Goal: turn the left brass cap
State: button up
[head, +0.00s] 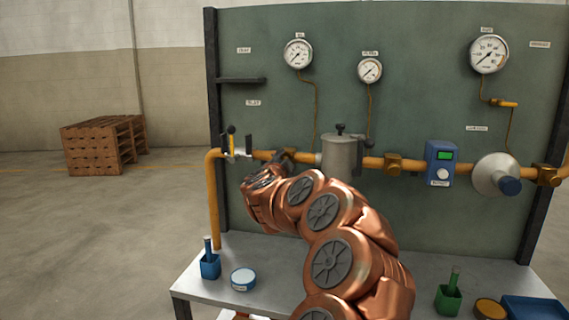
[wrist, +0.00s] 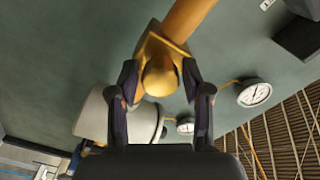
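The left brass cap (wrist: 160,76) shows in the wrist view as a rounded brass knob on the front of a squared brass fitting (wrist: 152,47) on the yellow pipe. My gripper (wrist: 161,82) has one dark finger on each side of the cap. A narrow gap seems to show between the cap and each finger, so it looks open around the cap. In the head view my gripper (head: 284,156) is at the pipe, left of the grey cylindrical housing, and my arm mostly hides the cap. Another brass fitting (head: 393,163) is farther right on the pipe.
The grey housing (head: 341,156) stands close right of my gripper; a valve with upright handles (head: 235,146) is to its left. A blue box device (head: 440,163) is on the pipe. Below, the bench (head: 290,262) carries a blue holder (head: 210,266) and a round tin (head: 243,279).

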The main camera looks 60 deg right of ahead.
jog(key=shift+o, duration=0.6)
jog(key=shift+a, duration=0.1)
jog(key=v, duration=1.2)
dwell(0.4)
